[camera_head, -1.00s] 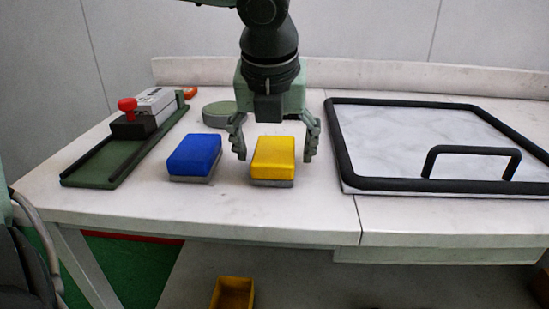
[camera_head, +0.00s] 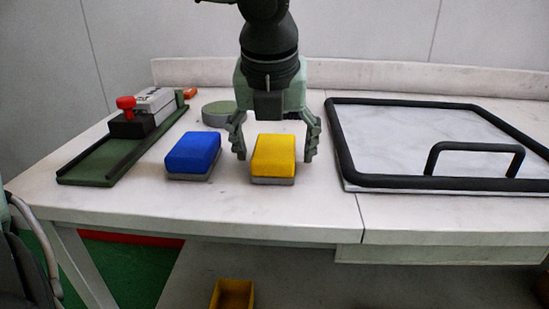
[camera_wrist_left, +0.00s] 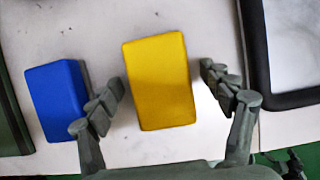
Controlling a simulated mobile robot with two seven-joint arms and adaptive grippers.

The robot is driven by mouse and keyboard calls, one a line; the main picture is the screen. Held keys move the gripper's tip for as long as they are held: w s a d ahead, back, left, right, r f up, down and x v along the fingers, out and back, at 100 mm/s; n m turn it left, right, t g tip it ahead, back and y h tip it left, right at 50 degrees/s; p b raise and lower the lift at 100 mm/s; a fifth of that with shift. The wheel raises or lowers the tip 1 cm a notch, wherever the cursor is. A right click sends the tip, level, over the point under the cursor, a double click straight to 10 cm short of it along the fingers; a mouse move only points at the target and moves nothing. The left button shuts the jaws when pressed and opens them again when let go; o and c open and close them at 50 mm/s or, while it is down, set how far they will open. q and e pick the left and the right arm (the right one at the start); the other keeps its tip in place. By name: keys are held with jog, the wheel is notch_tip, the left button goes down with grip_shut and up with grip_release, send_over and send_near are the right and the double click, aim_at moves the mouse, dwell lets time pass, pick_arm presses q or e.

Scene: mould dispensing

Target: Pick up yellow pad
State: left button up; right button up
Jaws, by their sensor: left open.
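The yellow pad (camera_head: 274,156) lies on the white table, on a thin grey base, right of the blue pad. My left gripper (camera_head: 275,150) is open, with one finger on each side of the yellow pad. In the left wrist view the yellow pad (camera_wrist_left: 160,82) lies between and beyond the open fingers of the gripper (camera_wrist_left: 160,90), with gaps on both sides. I cannot tell exactly how high the fingertips are above the table. My right gripper is not in view.
The blue pad (camera_head: 193,153) sits close to the left finger. A green rail fixture with a red knob (camera_head: 126,103) is farther left. A round green disc (camera_head: 218,114) lies behind. A black-framed panel with a handle (camera_head: 436,114) lies right. A yellow bin (camera_head: 233,293) is below.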

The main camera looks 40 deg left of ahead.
aim_at(275, 146)
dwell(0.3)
pick_arm(q)
jog(key=c, duration=1.3)
jog(key=shift+r+p, duration=0.15)
jog(key=shift+p, duration=0.15)
jog(key=shift+r+p, duration=0.4)
jog(key=shift+p, duration=0.5)
notch_tip(275, 146, up, 17)
jog(key=shift+r, duration=0.2)
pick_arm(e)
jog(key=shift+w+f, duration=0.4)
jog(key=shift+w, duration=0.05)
